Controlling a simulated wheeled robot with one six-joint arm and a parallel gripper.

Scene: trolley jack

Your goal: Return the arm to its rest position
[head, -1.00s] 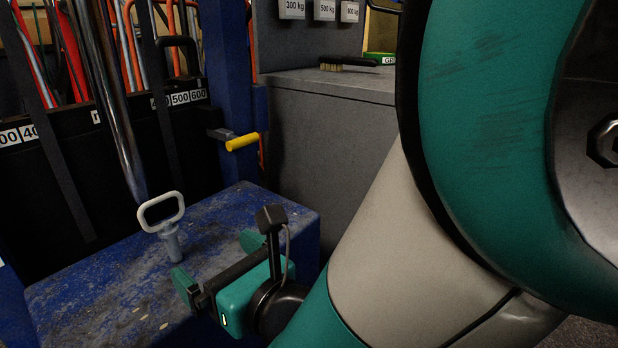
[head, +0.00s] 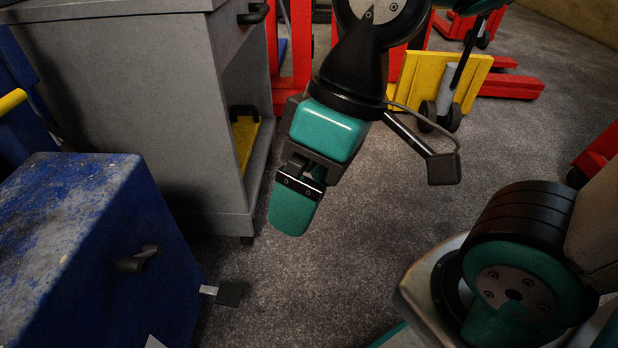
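My gripper (head: 293,205) hangs in the upper middle of the head view, pointing down and slightly left over open floor. Its teal body and one teal finger face the camera. The other finger is hidden, so its opening cannot be told. Nothing shows held beyond the fingertip. My arm bends, with its wrist at the top and a thicker joint at the lower right. The blue box-shaped part (head: 150,225), with a worn top, stands to the left, apart from the gripper.
A grey cabinet (head: 125,90) with an open side stands behind the gripper at left. A yellow plate (head: 440,82) and red equipment (head: 515,86) stand at the back right. A yellow handle (head: 12,101) shows at the left edge. Grey floor (head: 300,285) lies clear below.

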